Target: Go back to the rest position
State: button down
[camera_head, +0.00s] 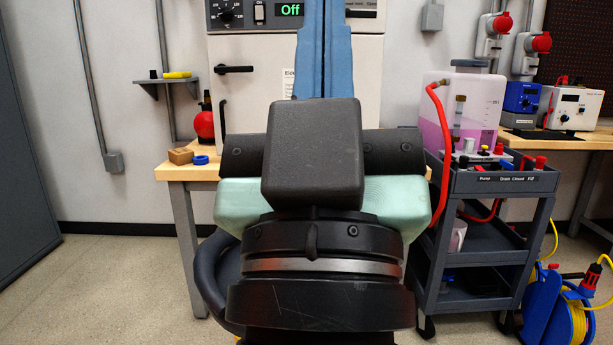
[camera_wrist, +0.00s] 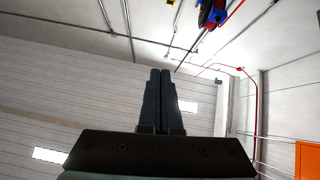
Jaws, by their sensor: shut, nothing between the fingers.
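My gripper (camera_head: 324,42) stands upright in the middle of the head view, its blue-grey fingers pointing up in front of the white cabinet. Its two fingers are together and nothing is held between them. In the wrist view my gripper (camera_wrist: 162,76) also shows its dark fingers side by side, pointing toward the ceiling and far wall. The gripper is well above the floor and touches nothing that I can see. My wrist hides the lower middle of the head view.
A white cabinet (camera_head: 232,100) with a display reading "Off" stands behind on a wooden bench (camera_head: 180,173). A grey cart (camera_head: 500,184) with a tank of pink liquid (camera_head: 479,100) is at right. A blue cable reel (camera_head: 548,308) stands beside it. Floor at left is clear.

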notch_tip(320, 180, up, 39)
jog(key=s+a+y+p, duration=0.1)
jog(key=p, duration=3.6)
jog(key=shift+s+r+p, duration=0.15)
jog(key=shift+r+p, duration=0.05)
jog(key=shift+p, duration=0.2)
jog(key=shift+a, duration=0.1)
